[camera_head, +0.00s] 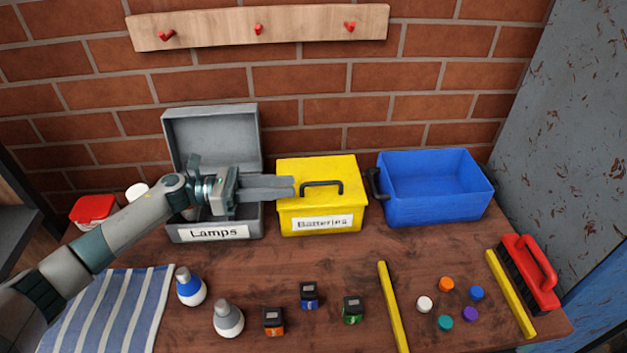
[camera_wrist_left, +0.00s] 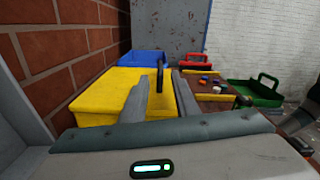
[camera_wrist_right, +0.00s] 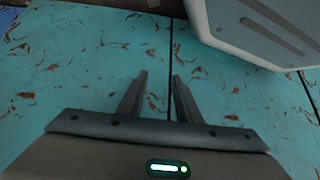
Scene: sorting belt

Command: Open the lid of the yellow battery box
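The yellow battery box (camera_head: 322,213) stands on the workbench with its lid closed and a "Batteries" label on its front. A black handle (camera_head: 322,184) sits on the lid. My left gripper (camera_head: 291,187) reaches in from the left over the lid's left part, its fingertips just left of the handle. In the left wrist view the two fingers are apart, and the handle (camera_wrist_left: 160,76) shows between their tips. I cannot tell whether they touch it. My right gripper (camera_wrist_right: 158,78) is open and empty, over a worn turquoise surface, away from the box.
An open grey lamps box (camera_head: 213,128) stands left, under my left arm. A blue bin (camera_head: 435,190) stands right of the yellow box. Lamps, small batteries, coloured discs, yellow strips and a red brush (camera_head: 530,272) lie in front. The brick wall is close behind.

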